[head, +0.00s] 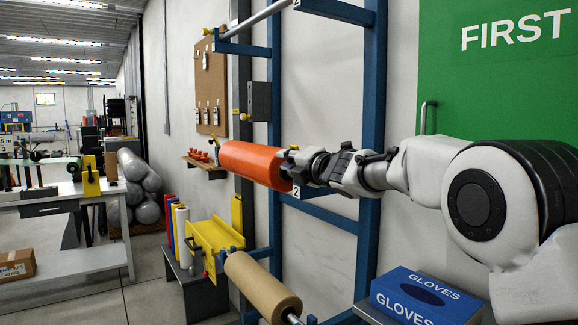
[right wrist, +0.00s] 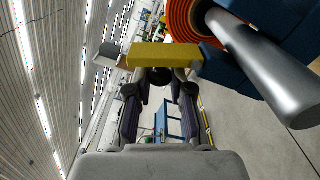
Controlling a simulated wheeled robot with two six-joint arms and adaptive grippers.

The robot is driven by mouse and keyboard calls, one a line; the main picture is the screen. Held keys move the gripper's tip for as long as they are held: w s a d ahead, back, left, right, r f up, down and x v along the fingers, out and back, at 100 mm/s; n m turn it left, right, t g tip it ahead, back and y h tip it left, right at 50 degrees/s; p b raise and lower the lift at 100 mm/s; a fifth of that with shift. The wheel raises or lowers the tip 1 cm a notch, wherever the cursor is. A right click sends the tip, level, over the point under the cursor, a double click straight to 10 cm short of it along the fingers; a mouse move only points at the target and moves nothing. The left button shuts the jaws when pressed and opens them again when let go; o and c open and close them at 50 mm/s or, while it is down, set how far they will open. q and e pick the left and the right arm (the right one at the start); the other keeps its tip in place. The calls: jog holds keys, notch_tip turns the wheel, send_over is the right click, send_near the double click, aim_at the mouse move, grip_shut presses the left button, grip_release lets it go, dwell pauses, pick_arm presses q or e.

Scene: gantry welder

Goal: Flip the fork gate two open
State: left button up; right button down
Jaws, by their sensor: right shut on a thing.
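My right gripper (head: 292,160) reaches in from the right to the near end of the orange roll (head: 250,162), beside the blue rack's tag "2" (head: 296,192). In the right wrist view its fingertips (right wrist: 162,74) are shut on a yellow bar (right wrist: 165,54), which looks like fork gate two. The orange roll's end (right wrist: 190,20) and its grey core bar (right wrist: 262,65) show to the right of the yellow bar there. In the head view the gripper mostly hides the gate, so its angle is hard to tell. My left gripper is not in view.
The blue rack upright (head: 370,140) stands close behind my right arm. Below are a brown roll (head: 262,285), a yellow trough (head: 215,238) and a blue gloves box (head: 425,295). A workbench (head: 70,200) stands at the left; the aisle floor beside it is free.

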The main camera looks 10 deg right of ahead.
jog(key=shift+f, duration=0.1)
dwell(0.4)
jog(key=c, duration=1.1)
grip_release()
jog(key=shift+o, duration=0.4)
jog(key=shift+w+f, duration=0.1)
jog(key=shift+w, duration=0.1)
jog(key=shift+s, duration=0.1)
